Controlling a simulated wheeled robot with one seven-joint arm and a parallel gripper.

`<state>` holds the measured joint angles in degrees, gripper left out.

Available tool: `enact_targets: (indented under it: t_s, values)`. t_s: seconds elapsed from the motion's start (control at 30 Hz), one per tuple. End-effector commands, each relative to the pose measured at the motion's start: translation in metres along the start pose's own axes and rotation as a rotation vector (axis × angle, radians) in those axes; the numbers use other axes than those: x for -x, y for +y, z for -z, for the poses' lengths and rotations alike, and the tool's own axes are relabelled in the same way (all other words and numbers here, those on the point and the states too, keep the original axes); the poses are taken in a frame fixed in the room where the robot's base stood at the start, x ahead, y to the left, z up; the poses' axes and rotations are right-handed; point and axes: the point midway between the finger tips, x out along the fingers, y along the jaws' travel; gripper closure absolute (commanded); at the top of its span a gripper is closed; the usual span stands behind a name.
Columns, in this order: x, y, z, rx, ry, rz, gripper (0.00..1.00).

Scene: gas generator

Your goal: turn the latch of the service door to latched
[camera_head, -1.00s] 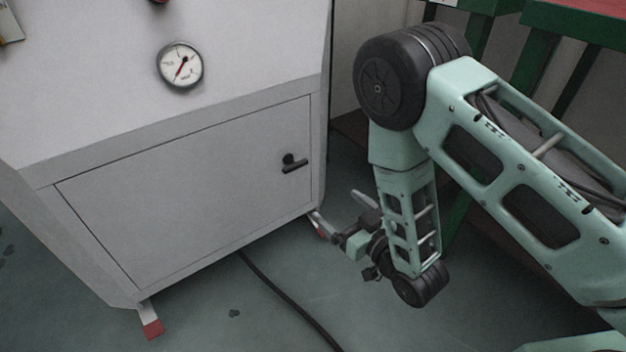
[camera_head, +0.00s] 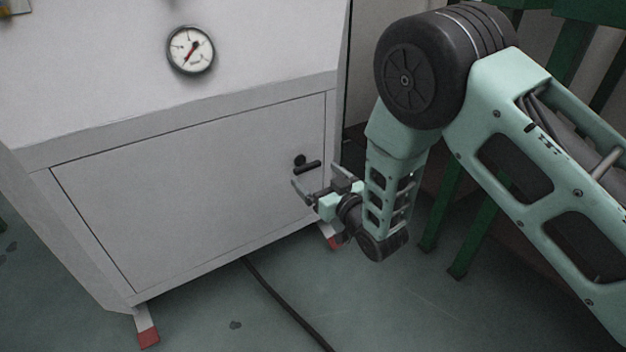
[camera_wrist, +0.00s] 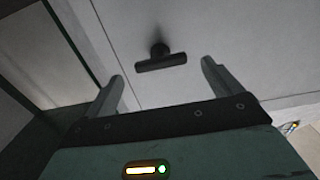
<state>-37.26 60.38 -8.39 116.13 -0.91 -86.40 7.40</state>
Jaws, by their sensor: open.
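The service door (camera_head: 190,195) is a light grey panel, flush in the lower front of the white cabinet. Its black latch (camera_head: 309,166) sits near the door's right edge, with its handle lying roughly level, slightly tilted. In the wrist view the latch (camera_wrist: 161,62) shows as a dark T-shaped handle ahead of the fingers, nearly level. My gripper (camera_head: 313,186) is open and empty, just below the latch. In the wrist view my gripper (camera_wrist: 162,80) has its two fingers apart, one to each side of the latch's line, with no visible contact.
A round pressure gauge (camera_head: 190,50) is on the panel above the door. A black cable (camera_head: 285,305) runs over the floor from under the cabinet. Green metal legs (camera_head: 470,220) stand at the right behind my arm. The floor before the door is otherwise clear.

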Motion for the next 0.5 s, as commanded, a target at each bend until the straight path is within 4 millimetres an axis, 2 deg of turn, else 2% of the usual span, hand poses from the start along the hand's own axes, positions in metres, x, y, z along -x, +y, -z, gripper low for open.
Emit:
enact_targets:
  t_s: [0.03, 0.2, 0.5]
  values:
    - [-0.008, 0.000, -0.002, 0.000, 0.003, 0.001, 0.09]
    - [-0.024, 0.000, -0.002, 0.000, 0.000, 0.001, 0.09]
    - [-0.028, 0.000, 0.000, 0.000, -0.001, 0.001, 0.09]
